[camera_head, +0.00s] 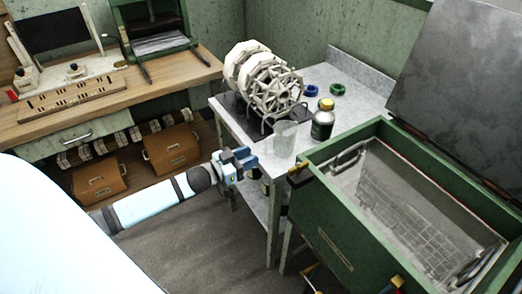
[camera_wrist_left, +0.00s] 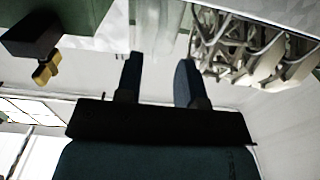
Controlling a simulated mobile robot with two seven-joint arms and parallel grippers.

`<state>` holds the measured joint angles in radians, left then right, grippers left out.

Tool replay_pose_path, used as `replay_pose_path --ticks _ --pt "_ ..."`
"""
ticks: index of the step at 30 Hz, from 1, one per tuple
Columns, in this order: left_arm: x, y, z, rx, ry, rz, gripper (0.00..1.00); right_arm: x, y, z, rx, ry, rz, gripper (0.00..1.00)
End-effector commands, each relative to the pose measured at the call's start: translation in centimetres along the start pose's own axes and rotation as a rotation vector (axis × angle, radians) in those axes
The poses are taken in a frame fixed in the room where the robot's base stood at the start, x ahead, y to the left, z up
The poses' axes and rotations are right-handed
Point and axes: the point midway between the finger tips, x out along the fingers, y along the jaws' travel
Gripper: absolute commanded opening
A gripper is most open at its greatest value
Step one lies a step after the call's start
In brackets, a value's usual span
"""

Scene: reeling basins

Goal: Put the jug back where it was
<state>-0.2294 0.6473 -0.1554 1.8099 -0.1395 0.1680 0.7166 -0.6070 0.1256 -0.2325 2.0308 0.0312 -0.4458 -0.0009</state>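A clear glass jug (camera_head: 285,138) stands upright near the front edge of the grey side table (camera_head: 262,148). My left gripper (camera_head: 246,160) is just in front of that table edge, to the left of the jug and apart from it. In the left wrist view its two dark fingers (camera_wrist_left: 160,82) are spread with an empty gap between them. A pale, see-through shape beyond the fingertips may be the jug, but I cannot tell. My right gripper is out of view.
A white reel (camera_head: 265,80) stands behind the jug; it also shows in the wrist view (camera_wrist_left: 235,45). A dark bottle (camera_head: 322,122) and blue and green rings (camera_head: 311,91) are to the right. A green-framed basin (camera_head: 335,235) with an open lid borders the table.

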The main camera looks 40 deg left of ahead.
Motion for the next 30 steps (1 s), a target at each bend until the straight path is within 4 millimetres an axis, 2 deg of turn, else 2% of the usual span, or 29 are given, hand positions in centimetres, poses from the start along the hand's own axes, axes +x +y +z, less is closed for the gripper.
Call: replay_pose_path --ticks 1,6,11,14,17,20,21,24,27,30 --pt "-1.2 0.1 0.1 -0.001 -0.003 0.000 0.35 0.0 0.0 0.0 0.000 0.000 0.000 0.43" --pt "-3.9 0.0 0.1 0.000 -0.002 0.000 0.35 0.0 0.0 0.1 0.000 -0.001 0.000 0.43" --pt "-5.2 0.0 0.0 0.000 -0.001 0.000 0.35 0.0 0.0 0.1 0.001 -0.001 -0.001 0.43" --pt "-5.7 0.7 0.7 -0.007 -0.015 -0.013 0.35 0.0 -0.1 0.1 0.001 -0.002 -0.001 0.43" --pt "-6.5 3.5 3.4 -0.024 -0.077 -0.061 0.35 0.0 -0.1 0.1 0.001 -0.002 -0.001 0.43" --pt "-7.5 8.5 7.0 -0.047 -0.196 -0.120 0.35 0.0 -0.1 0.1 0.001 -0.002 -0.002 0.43" --pt "-8.1 10.7 8.4 -0.055 -0.253 -0.137 0.35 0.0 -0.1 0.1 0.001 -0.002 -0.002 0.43" --pt "-9.2 16.3 10.9 -0.075 -0.391 -0.151 0.35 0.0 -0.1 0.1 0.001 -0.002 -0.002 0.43" --pt "-10.2 20.9 12.3 -0.089 -0.502 -0.136 0.35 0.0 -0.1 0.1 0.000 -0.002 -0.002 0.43" --pt "-10.7 23.8 12.9 -0.096 -0.571 -0.114 0.35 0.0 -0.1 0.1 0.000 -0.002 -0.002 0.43"
